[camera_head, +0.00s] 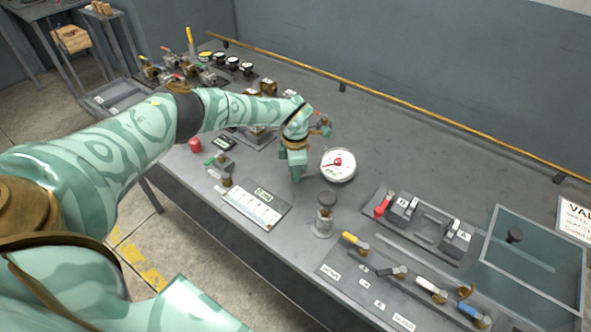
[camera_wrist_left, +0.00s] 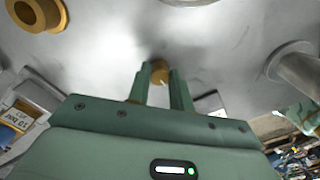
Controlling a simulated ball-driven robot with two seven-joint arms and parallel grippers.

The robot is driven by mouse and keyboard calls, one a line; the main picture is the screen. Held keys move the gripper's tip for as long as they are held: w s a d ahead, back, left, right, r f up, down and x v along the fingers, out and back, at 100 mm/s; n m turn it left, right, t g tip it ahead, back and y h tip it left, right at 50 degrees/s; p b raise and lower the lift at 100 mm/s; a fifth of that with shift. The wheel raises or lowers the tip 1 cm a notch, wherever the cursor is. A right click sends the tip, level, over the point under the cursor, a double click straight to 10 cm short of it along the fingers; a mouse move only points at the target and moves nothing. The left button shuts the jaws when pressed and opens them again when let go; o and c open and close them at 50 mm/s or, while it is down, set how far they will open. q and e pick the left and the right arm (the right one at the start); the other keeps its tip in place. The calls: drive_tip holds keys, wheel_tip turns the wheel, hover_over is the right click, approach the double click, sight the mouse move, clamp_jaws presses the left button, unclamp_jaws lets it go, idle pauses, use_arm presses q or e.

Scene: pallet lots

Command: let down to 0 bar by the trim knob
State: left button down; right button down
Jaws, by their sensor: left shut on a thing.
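My left gripper (camera_head: 295,176) reaches down to the bench just left of a round white gauge (camera_head: 346,172) with a red pointer. The gauge's numbers are too small to read. In the left wrist view, the two fingers of this gripper (camera_wrist_left: 158,86) are closed on a small brass knob (camera_wrist_left: 159,71), one on each side. In the head view the gripper and arm hide the knob. My right gripper is out of view.
A dark-topped knob on a metal base (camera_head: 327,201) stands in front of the gauge. A labelled plate (camera_head: 255,207) lies front left. A panel of coloured levers (camera_head: 385,287) and a switch block (camera_head: 420,220) stand right. Bench (camera_head: 420,150) behind the gauge is clear.

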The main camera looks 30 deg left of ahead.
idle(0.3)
use_arm(q)
drive_tip(key=c, duration=1.3)
unclamp_jaws()
drive_tip(key=shift+o, duration=0.2)
drive_tip(key=shift+r, duration=0.1)
wheel_tip(320, 180, up, 16)
drive_tip(key=p, duration=0.3)
